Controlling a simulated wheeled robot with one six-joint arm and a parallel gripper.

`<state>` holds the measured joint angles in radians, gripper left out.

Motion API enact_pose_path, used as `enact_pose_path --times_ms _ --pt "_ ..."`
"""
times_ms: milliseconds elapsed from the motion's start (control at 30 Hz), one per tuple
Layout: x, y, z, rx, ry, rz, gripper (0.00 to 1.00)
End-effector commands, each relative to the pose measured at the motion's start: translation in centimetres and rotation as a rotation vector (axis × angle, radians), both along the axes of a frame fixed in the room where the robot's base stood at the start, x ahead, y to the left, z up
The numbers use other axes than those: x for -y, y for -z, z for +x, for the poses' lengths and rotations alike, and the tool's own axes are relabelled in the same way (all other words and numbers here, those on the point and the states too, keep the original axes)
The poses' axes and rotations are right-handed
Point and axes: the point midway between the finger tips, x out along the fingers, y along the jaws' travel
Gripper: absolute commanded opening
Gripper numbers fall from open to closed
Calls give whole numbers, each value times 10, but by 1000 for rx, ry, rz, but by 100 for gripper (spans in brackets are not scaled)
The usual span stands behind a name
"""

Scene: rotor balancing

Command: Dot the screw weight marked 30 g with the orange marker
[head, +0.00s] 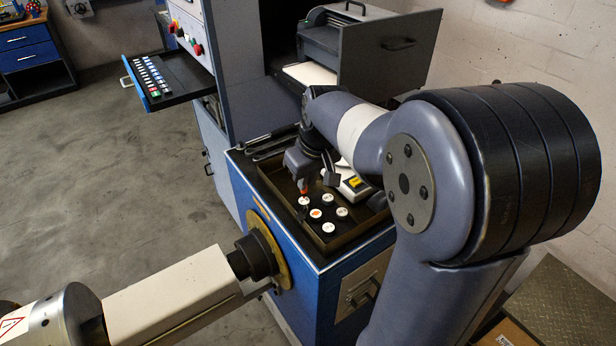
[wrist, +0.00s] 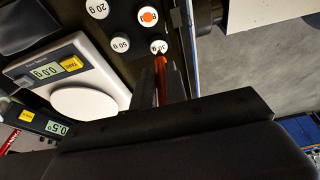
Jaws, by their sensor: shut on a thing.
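My gripper (wrist: 162,88) is shut on the orange marker (wrist: 161,68), which points at a white-topped screw weight (wrist: 157,46). The marker tip appears at or just above that weight's top; I cannot tell whether it touches. It partly covers the label, so I cannot read the number surely. Beside it are the weights marked 50 g (wrist: 121,44) and 20 g (wrist: 97,9), and one with an orange dot (wrist: 148,16) over its label. In the head view, my gripper (head: 303,181) points down over the back-left weight (head: 304,201), and the dotted weight (head: 316,213) lies nearby.
The weights stand in a dark tray (head: 318,252) on a blue cabinet. A white scale (wrist: 84,103) reading 0.0 g, with a yellow button, stands close by. Another display (wrist: 57,128) reads 0.5. The tray wall (wrist: 189,45) runs close beside the marker.

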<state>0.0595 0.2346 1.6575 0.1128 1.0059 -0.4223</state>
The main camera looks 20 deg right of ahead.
Motion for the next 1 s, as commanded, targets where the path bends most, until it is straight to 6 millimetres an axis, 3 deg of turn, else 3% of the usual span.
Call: enact_pose_path --times_ms 1000 --pt "0 9 0 0 0 0 0"
